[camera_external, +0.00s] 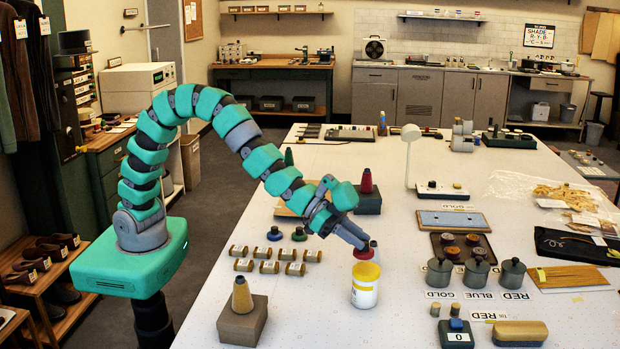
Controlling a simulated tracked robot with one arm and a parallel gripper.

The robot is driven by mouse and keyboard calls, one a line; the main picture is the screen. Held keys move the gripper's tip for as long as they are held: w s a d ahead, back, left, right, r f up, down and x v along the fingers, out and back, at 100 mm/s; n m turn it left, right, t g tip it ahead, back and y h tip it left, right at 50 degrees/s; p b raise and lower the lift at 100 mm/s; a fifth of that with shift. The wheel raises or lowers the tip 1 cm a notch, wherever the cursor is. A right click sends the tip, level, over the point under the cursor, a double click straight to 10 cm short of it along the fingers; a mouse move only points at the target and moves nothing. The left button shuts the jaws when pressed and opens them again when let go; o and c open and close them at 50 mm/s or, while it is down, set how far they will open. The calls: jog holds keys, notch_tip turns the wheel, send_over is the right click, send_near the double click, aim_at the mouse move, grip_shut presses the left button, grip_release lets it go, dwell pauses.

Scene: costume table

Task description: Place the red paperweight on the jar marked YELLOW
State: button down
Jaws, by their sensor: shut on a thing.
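My gripper (362,245) is shut on the red paperweight (362,254), a small round red piece. It holds the paperweight right at the top of a white jar (364,293) with a yellow upper band, near the middle of the table. I cannot tell whether the paperweight touches the jar's top or hangs just above it. The word YELLOW cannot be read on this jar. Three dark grey lidded jars (477,273) stand to the right, behind cards reading GOLD, BLUE and RED.
A blue piece (274,234) and a green piece (299,235) stand left of my gripper, behind several small brass-coloured rolls (269,267). A cone on a brown block (242,318) stands front left. The front middle of the table is clear.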

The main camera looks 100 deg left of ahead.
jog(key=shift+w+d, duration=0.15)
jog(key=shift+w, duration=0.45)
jog(key=shift+f+p, duration=0.3)
jog(key=shift+f, duration=1.45)
jog(key=shift+f, duration=0.1)
jog(key=c, duration=1.2)
grip_release()
jog(key=shift+c, duration=0.2)
